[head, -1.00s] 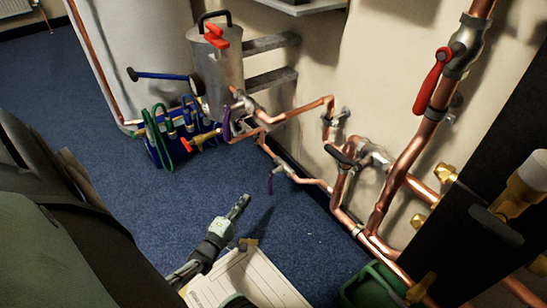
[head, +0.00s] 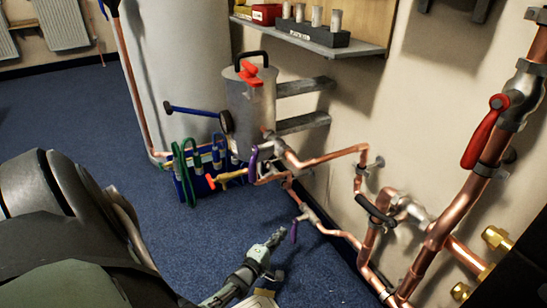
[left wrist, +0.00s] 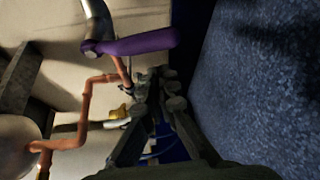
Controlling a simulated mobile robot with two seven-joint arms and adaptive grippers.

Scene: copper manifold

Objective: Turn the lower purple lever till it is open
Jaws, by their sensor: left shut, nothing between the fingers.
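A purple lever (left wrist: 140,42), apparently the lower one, is large in the left wrist view, beside the closed fingertips (left wrist: 168,90). I see no clear contact. My right gripper is not in view.
A blue tool holder (head: 187,185) stands on the floor near the steel canister (head: 250,105). Copper pipes run along the wall, with a black-handled valve (head: 376,210) and a red lever (head: 484,132) at right. Blue carpet (head: 180,240) is clear left of the gripper.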

